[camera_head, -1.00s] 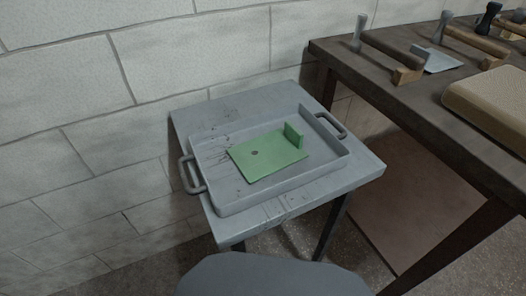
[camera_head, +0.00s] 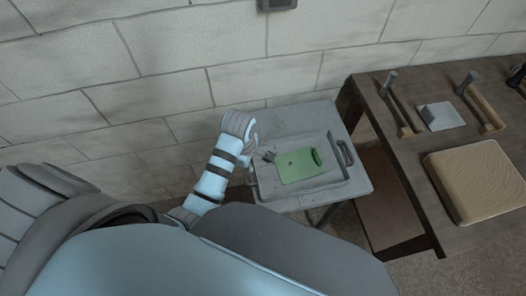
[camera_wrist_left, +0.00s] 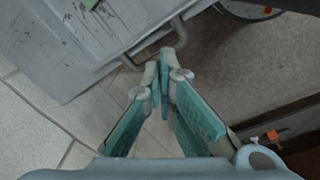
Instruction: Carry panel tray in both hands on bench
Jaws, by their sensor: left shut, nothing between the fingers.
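The grey panel tray (camera_head: 327,188) sits on a small grey table at the wall. A green panel with an upright end (camera_head: 298,167) lies inside it. The tray's right handle (camera_head: 346,153) is clear. My right gripper is not in view.
The small table (camera_head: 296,116) has bare top behind the tray. A dark bench (camera_head: 412,150) to the right holds clamps, a small grey bracket (camera_head: 440,116) and a tan block (camera_head: 478,178). The block wall (camera_head: 165,60) stands close behind.

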